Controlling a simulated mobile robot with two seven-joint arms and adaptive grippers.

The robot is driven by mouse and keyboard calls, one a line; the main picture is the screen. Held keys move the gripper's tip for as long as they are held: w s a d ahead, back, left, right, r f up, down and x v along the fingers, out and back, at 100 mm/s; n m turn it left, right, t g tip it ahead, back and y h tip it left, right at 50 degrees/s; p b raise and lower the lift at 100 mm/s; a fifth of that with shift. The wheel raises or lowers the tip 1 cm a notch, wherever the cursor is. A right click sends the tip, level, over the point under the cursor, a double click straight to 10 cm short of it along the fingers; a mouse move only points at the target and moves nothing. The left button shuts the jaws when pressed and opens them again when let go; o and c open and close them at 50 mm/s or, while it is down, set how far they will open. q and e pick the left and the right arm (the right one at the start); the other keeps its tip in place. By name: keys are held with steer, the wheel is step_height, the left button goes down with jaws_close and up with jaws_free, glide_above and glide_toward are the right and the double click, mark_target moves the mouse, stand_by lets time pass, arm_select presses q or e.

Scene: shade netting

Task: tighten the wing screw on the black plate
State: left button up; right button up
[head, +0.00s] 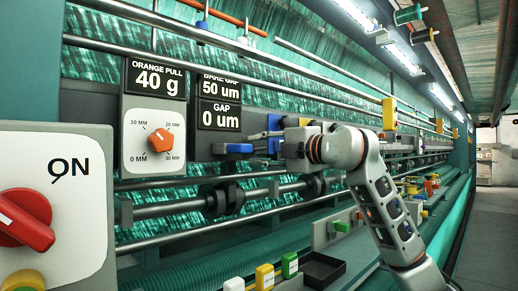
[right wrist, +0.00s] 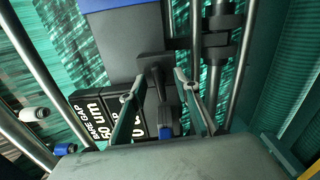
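In the right wrist view, a dark stem with a blue end (right wrist: 165,130), which looks like the wing screw, stands out from a dark grey plate (right wrist: 118,40). My right gripper (right wrist: 160,78) has one finger on each side of the stem, with gaps showing, so it is open around it. Contact cannot be told. My left gripper is not in view.
Black displays reading gap 0 um (head: 220,115) and orange pull 40 g (head: 155,78) stand left of the gripper. An orange dial (head: 160,140), a blue block (head: 240,148) and a red switch (head: 26,220) are nearby. Metal rails (head: 215,205) run below; a black tray (head: 322,268) sits lower.

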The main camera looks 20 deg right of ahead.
mark_target(259, 149)
steer(key=shift+v, duration=2.45)
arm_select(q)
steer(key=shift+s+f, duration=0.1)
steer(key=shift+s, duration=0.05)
arm_select(e)
steer(key=shift+s, duration=0.1)
steer(key=o, duration=0.6)
steer(key=shift+c, duration=0.2)
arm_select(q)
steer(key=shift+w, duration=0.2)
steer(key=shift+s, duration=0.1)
